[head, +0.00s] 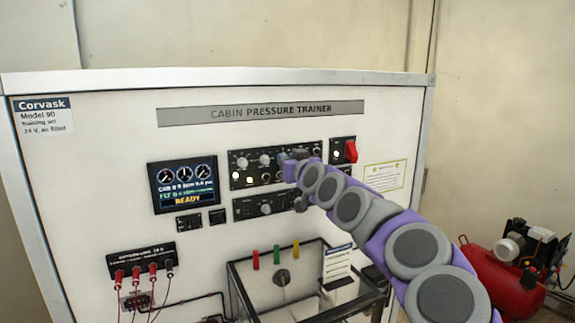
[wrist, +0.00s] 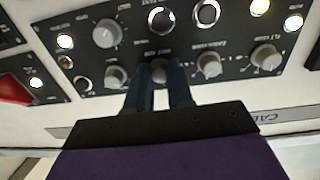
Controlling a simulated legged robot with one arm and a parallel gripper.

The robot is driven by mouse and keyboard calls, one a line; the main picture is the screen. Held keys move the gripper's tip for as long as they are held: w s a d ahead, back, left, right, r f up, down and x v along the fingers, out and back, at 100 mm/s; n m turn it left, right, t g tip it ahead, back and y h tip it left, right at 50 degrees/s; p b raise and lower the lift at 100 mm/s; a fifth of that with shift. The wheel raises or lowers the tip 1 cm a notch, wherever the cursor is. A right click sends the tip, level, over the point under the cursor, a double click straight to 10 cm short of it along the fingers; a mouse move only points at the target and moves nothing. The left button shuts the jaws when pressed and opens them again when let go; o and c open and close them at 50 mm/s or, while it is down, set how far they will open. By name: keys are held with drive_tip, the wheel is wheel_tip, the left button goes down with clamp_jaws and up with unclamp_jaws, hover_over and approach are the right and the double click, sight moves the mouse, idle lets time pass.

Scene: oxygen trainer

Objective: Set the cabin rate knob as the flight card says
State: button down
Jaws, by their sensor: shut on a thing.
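The dark control panel (wrist: 135,65) fills the top of the wrist view, with its lettering upside down. My gripper (wrist: 161,80) is shut on a small grey knob (wrist: 160,70) in the row nearest me. The label by this knob is too small to read surely, so I cannot confirm it is the cabin rate knob. The fingers hide part of the knob and its pointer. In the head view my gripper (head: 291,164) covers the right part of the upper panel (head: 241,170). A white printed card (head: 338,262) is below; its text is unreadable, and I cannot tell if it is the flight card.
Other grey knobs (wrist: 208,65) stand close on both sides of the fingers. A red switch (head: 351,151) is right of the panel. A screen (head: 183,183) at left reads READY. A dark-framed clear box (head: 240,290) juts out below. A red compressor (head: 500,280) stands at right.

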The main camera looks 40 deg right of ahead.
drive_tip(key=shift+s+d+r+m+b, duration=0.1)
drive_tip(key=shift+m+b, duration=0.05)
drive_tip(key=shift+m, duration=1.5)
drive_tip(key=shift+r+m+b, duration=0.1)
drive_tip(key=shift+m+b, duration=0.05)
drive_tip(key=shift+m, duration=1.5)
drive_tip(key=c, duration=1.2)
unclamp_jaws()
drive_tip(key=shift+s, duration=0.1)
drive_tip(key=shift+o, duration=0.8)
drive_tip(key=shift+d, duration=0.1)
drive_tip(key=shift+o, duration=0.2)
drive_tip(key=shift+f, duration=0.15)
